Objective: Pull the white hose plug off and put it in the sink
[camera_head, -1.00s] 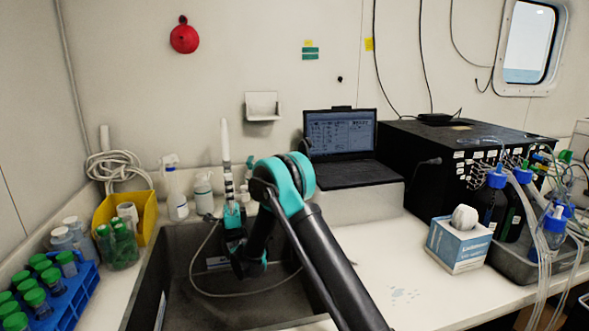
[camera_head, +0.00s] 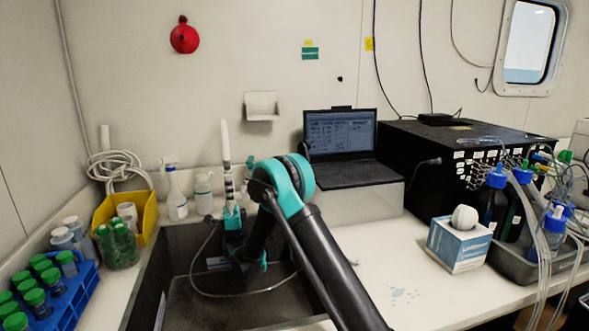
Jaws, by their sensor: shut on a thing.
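A slim white upright piece (camera_head: 226,145) with dark bands lower down stands at the sink's back edge; it looks like the white hose plug, though its fine shape is too small to tell. My gripper (camera_head: 232,213), with teal fingers, is shut at its lower end. Whether the piece is joined to a hose is hidden by the fingers. The dark sink (camera_head: 185,262) lies below and around my wrist. A thin grey hose (camera_head: 194,268) loops down inside it.
A spray bottle (camera_head: 176,195) and a pump bottle (camera_head: 203,193) stand left of the gripper. A yellow bin (camera_head: 147,212) and blue tube rack (camera_head: 83,285) are at the left. A laptop (camera_head: 340,135) and tissue box (camera_head: 456,247) are at the right.

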